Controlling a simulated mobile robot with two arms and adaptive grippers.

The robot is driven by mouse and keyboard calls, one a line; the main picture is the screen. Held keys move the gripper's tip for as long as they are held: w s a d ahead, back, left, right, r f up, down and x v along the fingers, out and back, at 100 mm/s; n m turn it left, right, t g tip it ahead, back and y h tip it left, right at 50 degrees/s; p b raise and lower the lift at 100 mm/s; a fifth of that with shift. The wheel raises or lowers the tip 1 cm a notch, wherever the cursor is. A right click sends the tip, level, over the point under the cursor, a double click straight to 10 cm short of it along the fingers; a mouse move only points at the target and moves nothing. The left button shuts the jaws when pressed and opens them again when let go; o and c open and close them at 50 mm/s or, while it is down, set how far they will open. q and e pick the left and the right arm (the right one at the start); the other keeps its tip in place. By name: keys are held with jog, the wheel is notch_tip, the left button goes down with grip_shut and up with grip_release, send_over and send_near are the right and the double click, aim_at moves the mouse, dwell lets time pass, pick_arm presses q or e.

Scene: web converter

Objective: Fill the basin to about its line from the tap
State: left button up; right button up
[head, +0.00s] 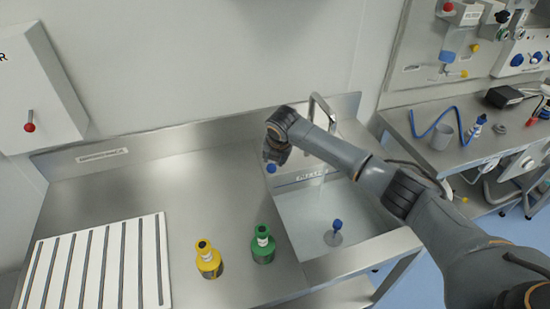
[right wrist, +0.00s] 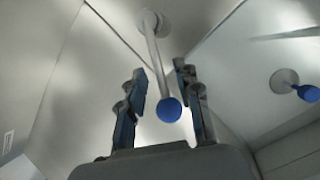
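The steel basin (head: 372,238) is sunk in the counter at the centre right of the head view. A label (head: 312,175) is on its back wall; I cannot make out a fill line or a water level. The tap's bent spout (head: 323,108) rises at the back. My right gripper (head: 273,160) is at the basin's back left, pointing down. A lever with a blue ball (head: 271,169) is at its fingertips. In the right wrist view, the open fingers (right wrist: 160,95) stand either side of this lever's blue ball (right wrist: 169,109), with visible gaps. My left gripper is out of view.
A blue-knobbed stem on a round disc (head: 337,226) stands in the basin. A yellow bottle (head: 208,261) and a green bottle (head: 262,246) stand left of the basin. A slatted white board (head: 95,265) lies at far left. A side bench (head: 470,150) stands right.

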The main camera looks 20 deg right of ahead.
jog(key=v, duration=1.2)
dwell(4.0)
